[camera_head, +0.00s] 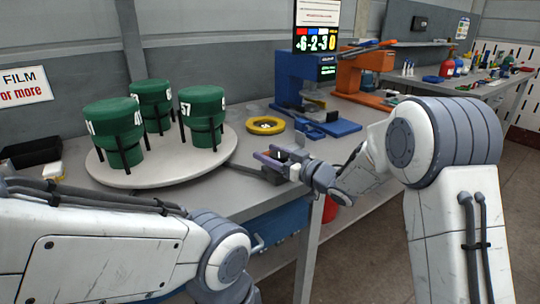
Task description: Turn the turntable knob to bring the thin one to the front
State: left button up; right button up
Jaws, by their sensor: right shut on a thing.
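A round pale turntable (140,181) stands on the grey bench at the left. It carries three green cylinders in dark stands: the left front one (117,140), the back one (152,103) and the right one (203,108). White numbers show on them. I cannot tell which is the thin one. A dark bar, the turntable knob (252,170), sticks out at the turntable's right side. My right gripper (275,160) is at its outer end, shut on it; the contact is partly hidden by the fingers. My left arm crosses the bottom left, and its gripper is not in view.
A yellow ring (265,126) lies on the bench behind my right gripper. A blue machine (292,80) and an orange machine (352,72) stand behind, near a lit display (316,44). A black tray (30,152) is at the far left.

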jog(key=m+t+h+b, duration=0.2)
jog(key=h+b, duration=0.1)
jog(key=m+t+h+b, duration=0.1)
jog(key=shift+w+d+f+m+t+h, duration=0.25)
jog(key=shift+d+m+t+h, duration=0.05)
jog(key=shift+m+t, duration=0.1)
jog(key=shift+w+d+r+m+t+h+b, duration=0.15)
jog(key=shift+m+t+h+b, duration=0.1)
jog(key=shift+m+h+b, duration=0.25)
jog(key=shift+d+m+t+h+b, duration=0.1)
jog(key=shift+m+t+h+b, duration=0.2)
jog(key=shift+h+b, duration=0.3)
jog(key=o, duration=1.4)
jog(key=shift+c, duration=0.2)
jog(key=v, duration=1)
jog(key=shift+s, duration=0.25)
